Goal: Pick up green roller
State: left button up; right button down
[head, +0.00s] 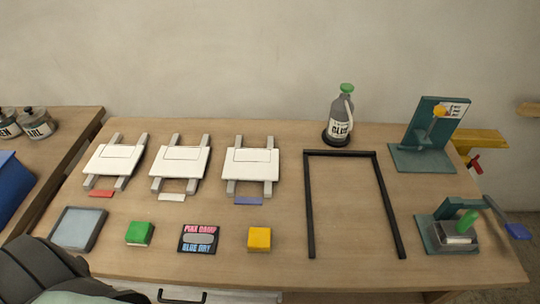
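A lever with a blue end (517,231) sticks out from this station to the right. A dark ridged part of my own arm fills the lower left corner. No gripper fingertips show, and nothing touches the roller.
On the wooden table (270,273) are a black frame (308,205), a glue bottle (340,118), an upright teal stand (424,125), several white boards, a green block (139,233), a yellow block (259,239), a sign (199,238) and a grey panel (77,229). Bare wood lies inside the frame.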

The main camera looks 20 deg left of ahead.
aim_at(464, 227)
jog(key=k+l+u, duration=0.15)
jog(key=l, duration=0.3)
jog(key=l+u, duration=0.2)
jog(key=l, duration=0.25)
jog(key=k+l+u, duration=0.15)
jog(key=l, duration=0.25)
jog(key=k+l+u, duration=0.15)
jog(key=l, duration=0.25)
